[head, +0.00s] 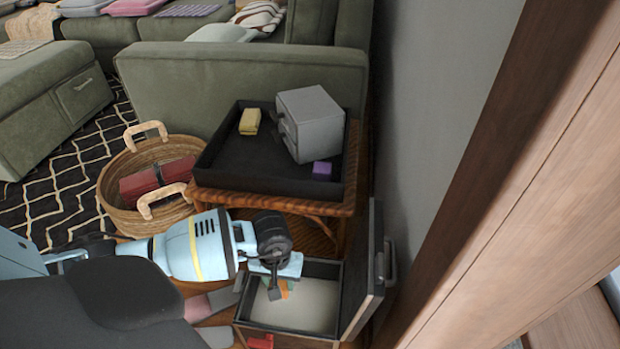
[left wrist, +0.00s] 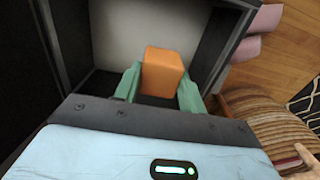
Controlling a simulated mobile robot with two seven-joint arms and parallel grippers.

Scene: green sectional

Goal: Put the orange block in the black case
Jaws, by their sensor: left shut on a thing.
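The orange block (left wrist: 163,71) is between the green fingertips of my left gripper (left wrist: 158,88) in the left wrist view. The gripper is shut on it. In the head view my left gripper (head: 278,289) is over the open black case (head: 290,331), near its left side, and only a small part of the orange block (head: 284,288) shows. The case has a pale inside floor, and its lid (head: 365,272) stands open on the right. I cannot tell whether the block touches the case floor. My right gripper is not in view.
A wooden side table (head: 270,202) behind the case holds a black tray (head: 205,178) with a grey box (head: 312,122), a yellow block (head: 250,121) and a purple block (head: 321,170). A wicker basket (head: 115,190) stands left. A grey wall (head: 440,110) bounds the right.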

